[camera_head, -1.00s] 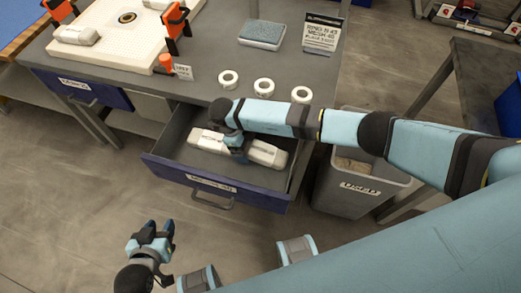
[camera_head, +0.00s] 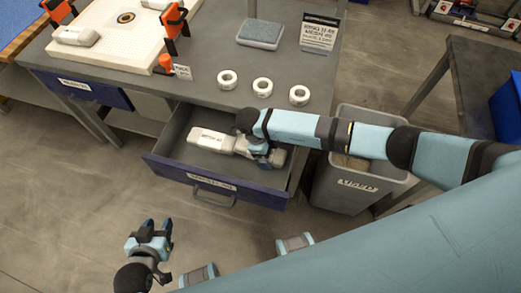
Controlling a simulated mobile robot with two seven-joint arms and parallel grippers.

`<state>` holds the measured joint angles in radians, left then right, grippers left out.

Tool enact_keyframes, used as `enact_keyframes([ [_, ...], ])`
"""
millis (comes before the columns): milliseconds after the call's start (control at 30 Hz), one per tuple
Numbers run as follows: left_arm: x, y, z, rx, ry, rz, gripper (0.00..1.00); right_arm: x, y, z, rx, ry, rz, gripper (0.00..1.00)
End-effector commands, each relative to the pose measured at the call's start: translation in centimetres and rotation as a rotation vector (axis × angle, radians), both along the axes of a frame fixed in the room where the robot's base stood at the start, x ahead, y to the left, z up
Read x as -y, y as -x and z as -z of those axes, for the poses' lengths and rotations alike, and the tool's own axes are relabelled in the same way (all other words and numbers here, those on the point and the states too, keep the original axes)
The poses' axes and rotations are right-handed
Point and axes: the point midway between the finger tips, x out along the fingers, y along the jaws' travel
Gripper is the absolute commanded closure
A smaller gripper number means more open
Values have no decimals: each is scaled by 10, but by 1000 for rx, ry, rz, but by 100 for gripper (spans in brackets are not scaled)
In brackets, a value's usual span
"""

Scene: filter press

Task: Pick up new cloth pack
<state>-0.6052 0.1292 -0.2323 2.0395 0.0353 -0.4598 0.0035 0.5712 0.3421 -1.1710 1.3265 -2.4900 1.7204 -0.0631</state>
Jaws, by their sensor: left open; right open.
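An open drawer (camera_head: 215,187) under the worktable holds white wrapped packs. The left pack (camera_head: 208,139), with a dark printed label, lies in full view. A right pack (camera_head: 245,147) lies beside it, mostly covered by my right gripper (camera_head: 272,160). My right gripper reaches down into the drawer with its jaws open at the right pack; whether its fingers touch the pack is hard to tell. My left gripper (camera_head: 149,229) is open and empty, in front of and below the drawer.
A grey labelled bin (camera_head: 360,187) stands right of the drawer, under my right forearm. On the worktable (camera_head: 205,55) are three white rolls (camera_head: 262,87), a blue-grey pad (camera_head: 261,34), a sign (camera_head: 320,33) and a white filter plate (camera_head: 100,48) with orange clamps. Floor left of the drawer is clear.

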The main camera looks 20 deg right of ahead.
Motion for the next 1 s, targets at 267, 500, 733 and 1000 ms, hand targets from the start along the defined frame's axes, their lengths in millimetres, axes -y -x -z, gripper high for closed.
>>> enact_keyframes([
  [267,5,0,2,-3,12,-5,57,0,0,3,0,1,0,4],
  [500,5,0,4,-4,14,-7,57,0,0,5,-1,0,0,4],
  [733,3,0,4,-5,8,-4,57,0,0,5,-1,0,0,4],
  [1000,-1,1,5,-4,-3,1,57,0,0,5,-1,1,0,60],
])
